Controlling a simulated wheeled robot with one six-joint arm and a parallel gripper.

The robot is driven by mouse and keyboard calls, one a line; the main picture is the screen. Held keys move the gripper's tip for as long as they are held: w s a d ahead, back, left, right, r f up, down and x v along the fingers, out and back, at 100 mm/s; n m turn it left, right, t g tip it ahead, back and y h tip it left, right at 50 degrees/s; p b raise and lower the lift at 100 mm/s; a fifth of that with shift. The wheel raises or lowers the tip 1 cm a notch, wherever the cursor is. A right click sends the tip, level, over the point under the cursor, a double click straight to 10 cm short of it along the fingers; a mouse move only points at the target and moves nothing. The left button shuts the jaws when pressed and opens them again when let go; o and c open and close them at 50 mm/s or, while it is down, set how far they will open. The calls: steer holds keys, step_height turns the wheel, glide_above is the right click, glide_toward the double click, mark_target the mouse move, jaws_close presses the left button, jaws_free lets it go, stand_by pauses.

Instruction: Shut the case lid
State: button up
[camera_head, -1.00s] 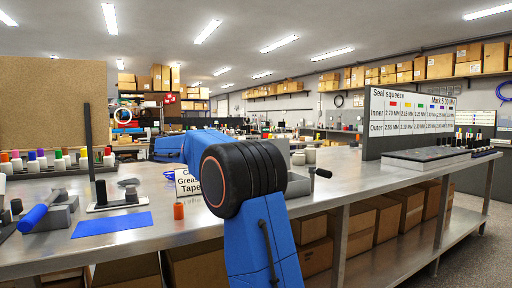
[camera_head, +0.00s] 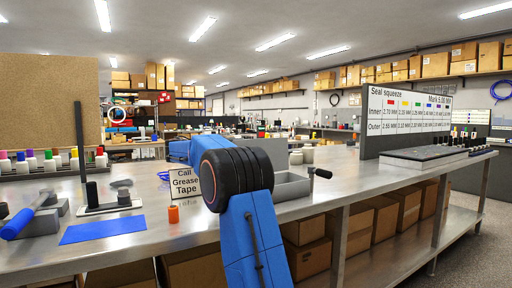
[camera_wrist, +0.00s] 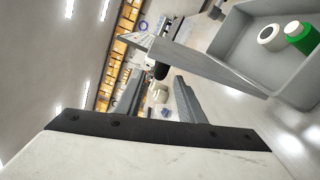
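The grey case (camera_head: 292,187) stands on the bench just right of my arm in the head view, partly hidden by it. A black handle (camera_head: 322,173) sticks out at its right. Contact cannot be told.
A sign (camera_head: 185,184) and an orange roll (camera_head: 173,214) stand left of my arm. A blue mat (camera_head: 104,229) and a blue-handled tool (camera_head: 25,220) lie farther left. A seal chart board (camera_head: 410,120) stands on the right.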

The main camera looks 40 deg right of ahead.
steer(key=x, duration=0.9)
jaws_close()
